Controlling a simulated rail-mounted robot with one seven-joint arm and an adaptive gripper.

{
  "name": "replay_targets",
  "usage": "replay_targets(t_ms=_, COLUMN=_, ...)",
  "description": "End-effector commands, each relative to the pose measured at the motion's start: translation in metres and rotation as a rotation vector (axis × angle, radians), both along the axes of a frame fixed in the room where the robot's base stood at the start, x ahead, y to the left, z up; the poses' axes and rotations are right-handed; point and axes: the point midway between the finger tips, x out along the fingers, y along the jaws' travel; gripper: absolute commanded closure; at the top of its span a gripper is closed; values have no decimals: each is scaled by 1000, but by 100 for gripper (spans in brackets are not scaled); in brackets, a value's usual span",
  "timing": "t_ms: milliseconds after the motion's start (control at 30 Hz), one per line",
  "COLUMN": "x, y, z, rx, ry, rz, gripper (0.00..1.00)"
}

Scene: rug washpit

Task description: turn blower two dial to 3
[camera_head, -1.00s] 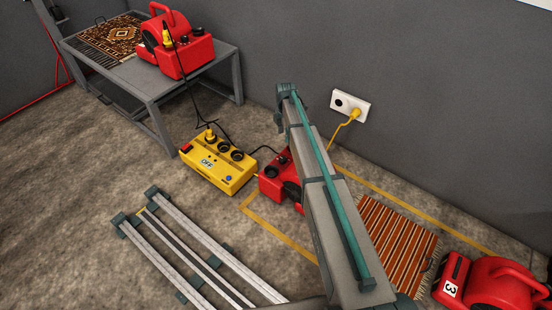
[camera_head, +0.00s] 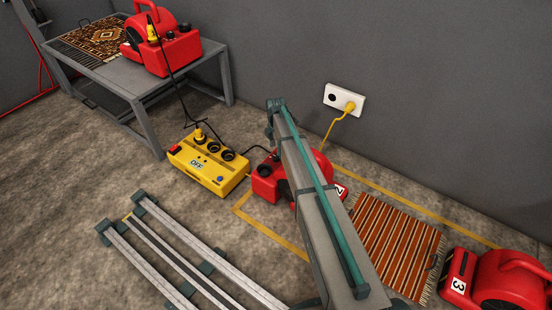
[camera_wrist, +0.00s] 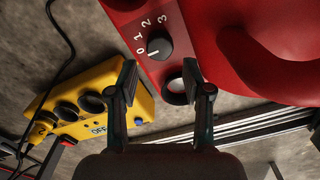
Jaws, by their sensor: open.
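Blower two (camera_head: 266,186) is a red floor blower with a "2" label (camera_head: 340,190), partly hidden behind my arm. In the wrist view its red panel (camera_wrist: 196,45) fills the upper right. Its black dial (camera_wrist: 160,45) has the numbers 0, 1, 2 and 3 printed around it. The white pointer mark appears to face 0. My gripper (camera_wrist: 160,82) is open and empty, its two fingertips apart, below the dial in the wrist view and not visibly touching it. A black round socket (camera_wrist: 177,92) on the panel shows between the fingertips.
A yellow power box (camera_head: 208,165) reading OFF stands left of blower two, with black cables nearby. A wall outlet (camera_head: 333,97) is behind. A striped rug (camera_head: 395,245) and blower three (camera_head: 500,280) lie to the right. A table (camera_head: 130,75) holds another red blower (camera_head: 175,55).

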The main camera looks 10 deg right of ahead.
Motion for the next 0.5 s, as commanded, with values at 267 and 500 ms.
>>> replay_targets(t_ms=267, x=0, y=0, z=-49, rx=0, ry=0, rz=0, gripper=50)
replay_targets(t_ms=500, x=0, y=0, z=-61, rx=0, ry=-1, rz=0, gripper=50)
